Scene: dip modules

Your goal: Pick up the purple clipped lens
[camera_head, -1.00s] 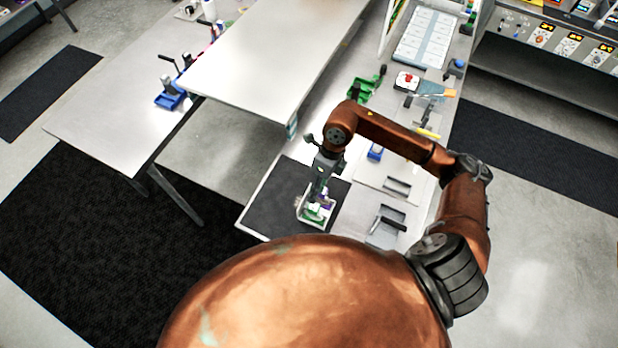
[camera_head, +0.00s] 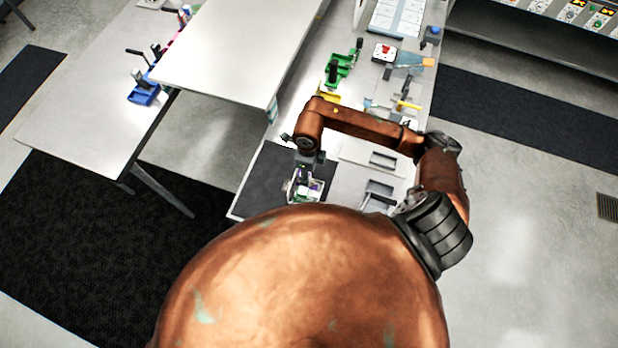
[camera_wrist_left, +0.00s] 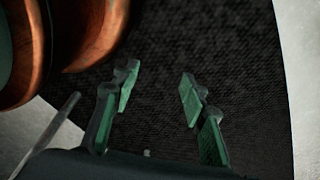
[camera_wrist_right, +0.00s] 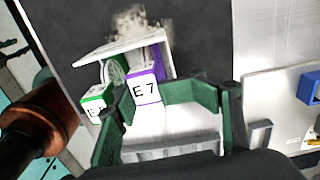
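The purple clipped lens (camera_wrist_right: 147,90), labelled E7, stands in a small white holder (camera_wrist_right: 118,46) in the right wrist view. Its purple clip shows at the sides and top. My right gripper (camera_wrist_right: 146,97) has its green fingers on either side of the lens's near face; whether both pads press on it I cannot tell. In the head view my right gripper (camera_head: 304,172) is down at the holder, with small purple and green parts beside it. My left gripper (camera_wrist_left: 158,88) is open and empty in the left wrist view, above a dark floor mat.
A green-edged lens (camera_wrist_right: 95,103) stands close left of the purple one. The holder is on a black mat (camera_head: 262,180) at the bench's near end. Grey recessed trays (camera_head: 378,192) lie to the right. A green fixture (camera_head: 340,68) stands farther back.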

